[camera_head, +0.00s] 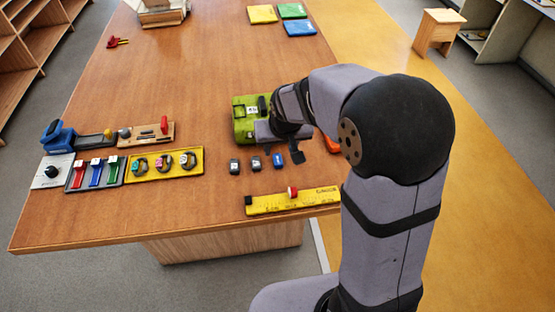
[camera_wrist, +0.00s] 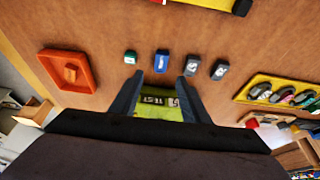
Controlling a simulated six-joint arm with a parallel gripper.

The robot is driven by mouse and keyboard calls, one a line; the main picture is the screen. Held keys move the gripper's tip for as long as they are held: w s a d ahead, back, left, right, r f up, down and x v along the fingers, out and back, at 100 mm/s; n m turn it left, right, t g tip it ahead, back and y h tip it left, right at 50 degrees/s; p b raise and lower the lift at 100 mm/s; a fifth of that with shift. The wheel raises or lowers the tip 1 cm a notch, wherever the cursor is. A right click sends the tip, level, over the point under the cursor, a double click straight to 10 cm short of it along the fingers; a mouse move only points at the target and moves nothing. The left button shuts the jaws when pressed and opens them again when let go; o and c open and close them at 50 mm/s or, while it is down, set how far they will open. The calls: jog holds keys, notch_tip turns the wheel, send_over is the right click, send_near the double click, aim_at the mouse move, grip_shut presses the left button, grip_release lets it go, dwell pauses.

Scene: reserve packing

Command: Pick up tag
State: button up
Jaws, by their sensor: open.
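Several small tags stand in a row on the wooden table. In the wrist view they are a green tag (camera_wrist: 130,57), a blue tag (camera_wrist: 161,60) and two dark grey tags (camera_wrist: 193,64) (camera_wrist: 219,69). In the head view I see two grey tags (camera_head: 234,167) (camera_head: 256,163) and the blue tag (camera_head: 277,160); the green one seems hidden behind a finger. My gripper (camera_head: 281,143), also in the wrist view (camera_wrist: 159,82), is open and empty. Its fingers are apart from the tags, with the blue one ahead of the gap.
An orange tray (camera_wrist: 87,88) holds an orange piece. A yellow ruler (camera_head: 265,204) with a red knob lies at the front edge. A yellow tray (camera_head: 197,153) of rings stands left.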

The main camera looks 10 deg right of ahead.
aim_at(277, 157)
jog(key=shift+p+x, duration=0.8)
jog(key=shift+x, duration=0.95)
jog(key=shift+p+x, duration=0.5)
jog(key=shift+x, duration=1.45)
grip_shut()
